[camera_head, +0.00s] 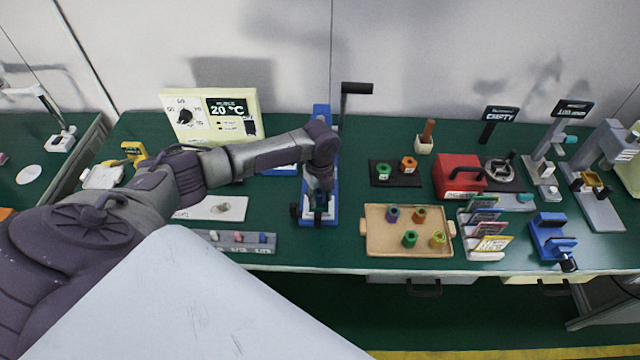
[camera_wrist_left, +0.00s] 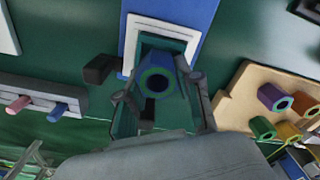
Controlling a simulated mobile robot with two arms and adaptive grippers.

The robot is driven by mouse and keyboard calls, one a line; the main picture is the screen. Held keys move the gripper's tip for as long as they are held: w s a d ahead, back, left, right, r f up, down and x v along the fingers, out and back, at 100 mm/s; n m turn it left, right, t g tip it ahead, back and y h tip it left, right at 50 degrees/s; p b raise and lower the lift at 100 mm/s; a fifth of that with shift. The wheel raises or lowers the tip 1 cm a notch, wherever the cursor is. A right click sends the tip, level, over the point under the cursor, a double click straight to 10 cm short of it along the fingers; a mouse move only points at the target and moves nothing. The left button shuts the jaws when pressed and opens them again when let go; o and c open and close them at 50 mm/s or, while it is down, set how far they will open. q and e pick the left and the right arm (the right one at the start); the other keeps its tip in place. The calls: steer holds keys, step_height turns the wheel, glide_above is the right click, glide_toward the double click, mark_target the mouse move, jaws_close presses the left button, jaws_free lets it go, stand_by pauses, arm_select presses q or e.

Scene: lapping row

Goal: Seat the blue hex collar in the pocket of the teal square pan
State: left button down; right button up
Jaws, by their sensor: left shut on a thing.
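My left gripper (camera_head: 318,205) reaches down over the front of a blue upright press-like stand (camera_head: 321,112). In the left wrist view the gripper (camera_wrist_left: 158,100) is shut on the blue hex collar (camera_wrist_left: 157,83), whose dark round hole and greenish ring face the camera. The teal square pan (camera_wrist_left: 165,43) shows in part behind the collar, inside a pale square frame. The collar and fingers hide most of the pan and its pocket. I cannot tell whether the collar touches the pan. My right gripper is not in view.
A tan tray (camera_head: 382,246) with several coloured hex collars stands right of the stand. A grey rack (camera_head: 262,247) with small coloured pegs lies to the left. A black lever (camera_head: 357,88) juts from the stand's top. A dark plate (camera_head: 380,183) holds green and orange pieces.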

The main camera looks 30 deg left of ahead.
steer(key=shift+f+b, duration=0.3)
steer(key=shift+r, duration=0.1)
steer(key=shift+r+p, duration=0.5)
steer(key=shift+p, duration=0.15)
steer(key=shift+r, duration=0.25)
stand_by(2.5)
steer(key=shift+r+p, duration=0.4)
steer(key=shift+p, duration=0.2)
stand_by(2.4)
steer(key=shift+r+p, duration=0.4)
